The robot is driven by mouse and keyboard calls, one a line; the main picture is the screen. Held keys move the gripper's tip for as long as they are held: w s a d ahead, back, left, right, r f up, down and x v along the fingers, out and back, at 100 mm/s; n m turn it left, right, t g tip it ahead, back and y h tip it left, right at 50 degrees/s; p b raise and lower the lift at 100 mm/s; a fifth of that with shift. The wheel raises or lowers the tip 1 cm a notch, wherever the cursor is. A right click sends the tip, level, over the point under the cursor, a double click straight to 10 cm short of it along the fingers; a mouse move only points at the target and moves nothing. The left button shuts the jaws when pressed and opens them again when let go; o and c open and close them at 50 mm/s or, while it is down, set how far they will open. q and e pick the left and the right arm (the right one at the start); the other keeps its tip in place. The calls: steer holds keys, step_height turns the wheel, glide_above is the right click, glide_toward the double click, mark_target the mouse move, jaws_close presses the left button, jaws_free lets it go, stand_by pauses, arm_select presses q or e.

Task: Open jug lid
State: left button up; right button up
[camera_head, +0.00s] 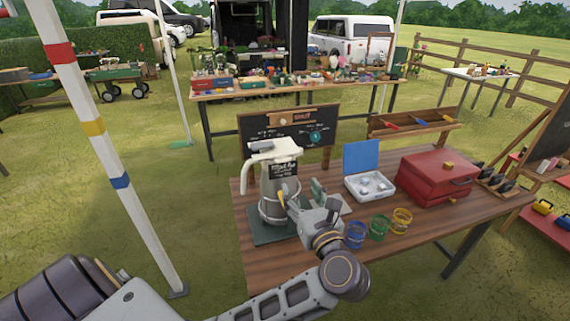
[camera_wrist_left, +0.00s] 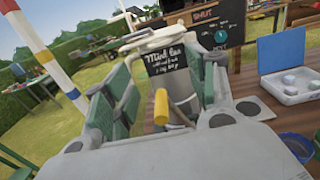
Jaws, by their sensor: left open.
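A grey metal jug (camera_head: 268,203) with a cream lid (camera_head: 275,151) and a cream handle on its left stands upright on a dark mat (camera_head: 265,238) near the table's left end. The lid sits over the jug's top and looks down. A black label with white writing is on the jug's front. In the left wrist view the jug (camera_wrist_left: 183,87) is ahead, between the fingers, with a yellow-tipped lever (camera_wrist_left: 161,106) in front of it. My left gripper (camera_head: 303,193) is open at the jug's front right side, below the lid. Whether it touches the jug is unclear. My right gripper is out of view.
A white box with a raised blue lid (camera_head: 361,157) and a red case (camera_head: 433,180) stand right of the jug. Blue, green and yellow cups (camera_head: 379,228) line the front edge. A chalkboard (camera_head: 290,127) stands behind. A striped pole (camera_head: 95,130) rises at left.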

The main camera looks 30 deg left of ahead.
mark_target(284, 162)
arm_select(q)
steer(key=p+x, duration=0.2)
steer(key=x, duration=0.9)
steer(key=shift+a, duration=0.1)
steer(key=shift+w+a, duration=0.25)
steer(key=shift+w, duration=0.05)
steer(key=shift+w+a, duration=0.45)
steer(key=shift+a, duration=0.05)
steer(key=shift+w+a+p, duration=0.15)
steer(key=shift+a+p, duration=0.05)
steer(key=shift+p, duration=0.1)
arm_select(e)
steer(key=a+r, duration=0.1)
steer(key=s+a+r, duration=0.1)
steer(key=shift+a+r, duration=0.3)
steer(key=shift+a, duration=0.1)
arm_select(q)
steer(key=shift+c, duration=0.5)
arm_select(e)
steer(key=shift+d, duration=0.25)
arm_select(q)
jaws_close()
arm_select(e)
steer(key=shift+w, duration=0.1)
